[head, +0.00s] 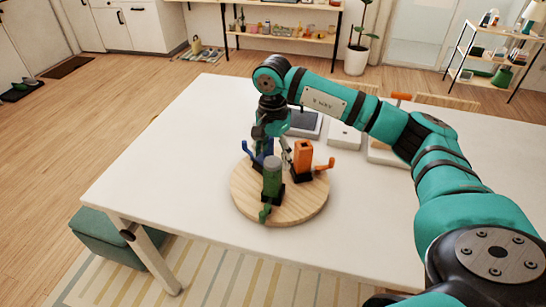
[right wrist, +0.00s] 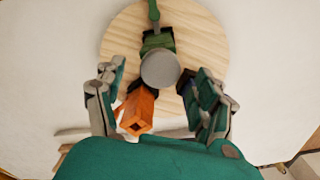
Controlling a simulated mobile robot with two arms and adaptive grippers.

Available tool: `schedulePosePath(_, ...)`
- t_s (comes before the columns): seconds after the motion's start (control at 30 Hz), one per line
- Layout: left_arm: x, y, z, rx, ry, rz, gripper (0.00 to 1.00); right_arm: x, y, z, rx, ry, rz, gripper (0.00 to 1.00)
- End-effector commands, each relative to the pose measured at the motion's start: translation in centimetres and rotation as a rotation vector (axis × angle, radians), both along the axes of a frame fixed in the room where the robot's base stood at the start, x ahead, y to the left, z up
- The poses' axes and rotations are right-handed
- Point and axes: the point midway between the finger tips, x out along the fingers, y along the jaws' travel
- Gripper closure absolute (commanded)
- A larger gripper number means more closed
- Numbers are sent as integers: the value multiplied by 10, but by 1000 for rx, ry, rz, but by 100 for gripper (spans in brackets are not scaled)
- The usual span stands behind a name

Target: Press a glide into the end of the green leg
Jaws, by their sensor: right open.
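My right gripper (head: 276,150) is above and behind the green leg, pointing down. In the right wrist view its open fingers (right wrist: 158,80) are spread on either side of the disc, holding nothing. My left gripper is out of view.
A blue part (head: 250,151) is partly hidden behind my gripper. Trays (head: 344,136) stand behind on the white table (head: 185,150). The table's left side is clear.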

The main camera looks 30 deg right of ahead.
Motion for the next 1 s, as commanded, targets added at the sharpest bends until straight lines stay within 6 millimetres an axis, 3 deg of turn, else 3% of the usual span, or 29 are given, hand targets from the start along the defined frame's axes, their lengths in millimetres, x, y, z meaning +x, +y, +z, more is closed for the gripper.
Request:
schedulePosePath(0.3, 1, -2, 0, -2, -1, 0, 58, 1, 0, 68, 1, -6, -1, 29)
schedulePosePath(0.5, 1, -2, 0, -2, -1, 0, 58, 1, 0, 97, 1, -3, -1, 29)
schedulePosePath(1.0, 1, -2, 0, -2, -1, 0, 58, 0, 0, 106, 0, -1, 0, 29)
